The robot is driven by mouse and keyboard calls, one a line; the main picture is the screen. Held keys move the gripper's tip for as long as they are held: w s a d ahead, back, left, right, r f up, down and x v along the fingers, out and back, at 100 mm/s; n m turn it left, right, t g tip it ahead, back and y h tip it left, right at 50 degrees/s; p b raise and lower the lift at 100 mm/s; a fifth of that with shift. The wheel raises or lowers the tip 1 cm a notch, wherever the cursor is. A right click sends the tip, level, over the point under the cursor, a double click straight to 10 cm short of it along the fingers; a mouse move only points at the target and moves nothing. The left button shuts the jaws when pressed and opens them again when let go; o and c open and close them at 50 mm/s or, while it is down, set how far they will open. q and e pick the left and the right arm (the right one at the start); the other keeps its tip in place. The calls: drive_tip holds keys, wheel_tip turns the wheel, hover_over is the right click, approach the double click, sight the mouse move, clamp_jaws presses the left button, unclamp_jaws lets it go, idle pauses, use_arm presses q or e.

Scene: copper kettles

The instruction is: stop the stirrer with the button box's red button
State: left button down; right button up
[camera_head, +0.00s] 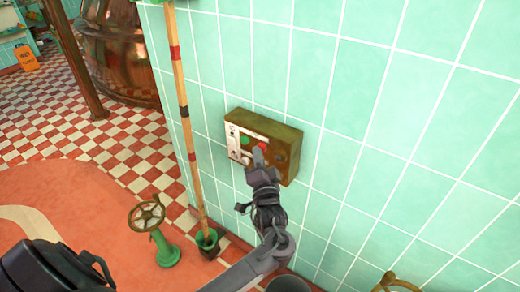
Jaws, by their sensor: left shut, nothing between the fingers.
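The button box (290,134) is a brownish, worn box fixed to the green tiled wall, with a pale front panel at its left. A green button (245,140) sits on its front. The red button (262,146) is just to the right of it and partly hidden. My left gripper (259,157) is shut and empty, its fingertips at the red button; I cannot tell whether they touch it. The stirrer cannot be made out. A large copper kettle (120,50) stands at the upper left. My right gripper is not in view.
A striped pole (180,90) stands in a green holder (207,240) left of the box. A green valve with a brown handwheel (147,214) stands on the floor. An orange floor sign (27,58) is far left.

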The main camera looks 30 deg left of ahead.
use_arm(q)
drive_tip(key=shift+s, duration=0.1)
drive_tip(key=shift+s+p, duration=0.7)
drive_tip(key=shift+s, duration=0.05)
drive_tip(key=s+p, duration=0.2)
drive_tip(key=s, duration=0.1)
drive_tip(key=s+p, duration=0.1)
drive_tip(key=s, duration=0.1)
drive_tip(key=shift+a, duration=0.25)
idle(0.6)
